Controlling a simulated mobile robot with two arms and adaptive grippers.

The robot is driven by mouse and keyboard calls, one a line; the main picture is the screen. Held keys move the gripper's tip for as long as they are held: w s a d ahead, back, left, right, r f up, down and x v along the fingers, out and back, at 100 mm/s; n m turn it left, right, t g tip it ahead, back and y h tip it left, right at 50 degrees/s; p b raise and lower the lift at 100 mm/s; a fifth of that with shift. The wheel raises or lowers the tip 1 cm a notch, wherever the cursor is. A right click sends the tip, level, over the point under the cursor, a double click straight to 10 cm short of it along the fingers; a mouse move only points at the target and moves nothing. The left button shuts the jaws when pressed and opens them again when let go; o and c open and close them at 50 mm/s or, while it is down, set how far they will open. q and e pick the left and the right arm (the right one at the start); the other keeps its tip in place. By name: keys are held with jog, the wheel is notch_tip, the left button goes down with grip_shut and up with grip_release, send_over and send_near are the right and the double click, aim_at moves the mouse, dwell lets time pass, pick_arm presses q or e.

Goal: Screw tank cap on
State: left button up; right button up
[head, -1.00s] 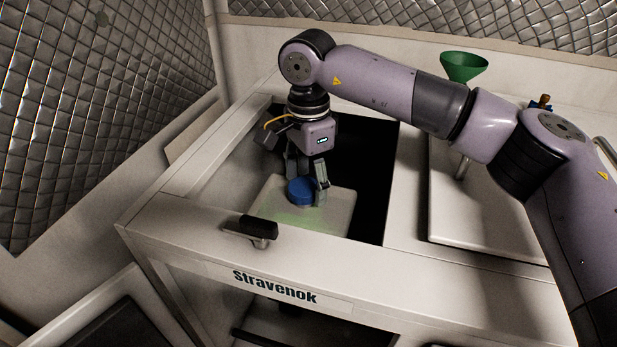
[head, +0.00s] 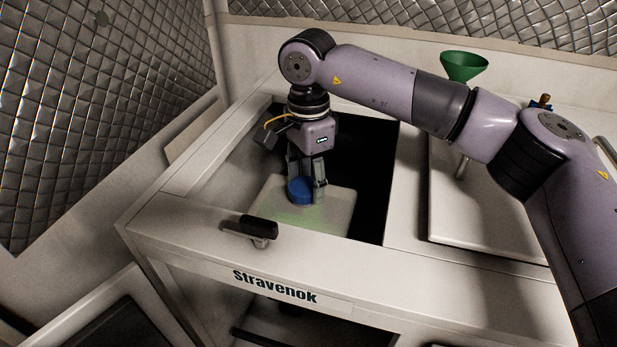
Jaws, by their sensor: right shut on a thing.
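The blue tank cap (head: 300,191) sits over the top of the pale, translucent tank (head: 335,213) inside the frame's opening. My right gripper (head: 307,186) points down from above, with its fingers on both sides of the cap, shut on it. The tank neck is hidden under the cap, so I cannot tell how far the cap is threaded. My left gripper is not in view.
A black-handled latch (head: 258,229) sits on the front rim, left of centre. A green funnel (head: 464,66) stands at the back right. The white frame (head: 330,250) borders the opening, with a dark gap right of the tank.

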jog(key=shift+f+m, duration=0.1)
jog(key=shift+m, duration=0.6)
jog(key=o, duration=0.9)
jog(key=shift+s+m+b, duration=0.1)
jog(key=shift+m+b, duration=0.2)
jog(key=shift+m, duration=0.1)
jog(key=o, duration=0.5)
jog(key=shift+r, duration=0.2)
